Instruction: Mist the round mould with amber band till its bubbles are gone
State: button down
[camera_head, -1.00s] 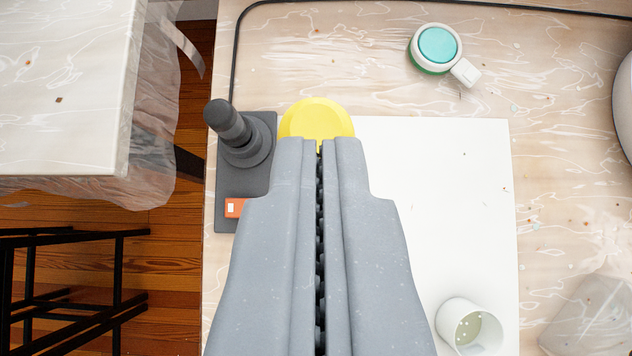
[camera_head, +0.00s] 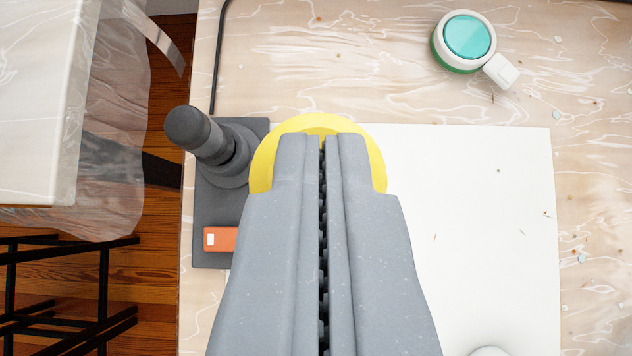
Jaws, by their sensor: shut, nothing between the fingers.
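My gripper (camera_head: 324,140) points away from the camera in the middle of the view, with its two grey fingers shut and nothing between them. The fingertips are over a yellow round thing (camera_head: 262,165), hiding most of it; whether they touch it I cannot tell. A round mould (camera_head: 468,37) with teal contents, a white rim, a green band and a white square tab lies at the upper right. No round mould with an amber band can be made out. Bubbles cannot be seen at this size.
A dark grey stand with a tilted knob (camera_head: 205,138) and an orange-and-white switch (camera_head: 221,239) is close left of the yellow thing. A white object (camera_head: 489,351) is cut off at the bottom. A plastic-draped table (camera_head: 40,100) stands at left.

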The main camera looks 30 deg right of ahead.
jog(key=shift+f, duration=0.15)
jog(key=shift+a+f+b, duration=0.1)
jog(key=shift+f+b, duration=0.2)
jog(key=shift+f, duration=0.65)
jog(key=shift+s+f, duration=0.2)
jog(key=shift+f, duration=0.1)
jog(key=shift+a, duration=0.1)
jog(key=r, duration=0.3)
jog(key=r+p, duration=0.1)
jog(key=r, duration=0.1)
jog(key=shift+w+r, duration=0.25)
jog(key=v, duration=0.9)
jog(key=shift+s+r, duration=0.25)
jog(key=shift+s, duration=0.15)
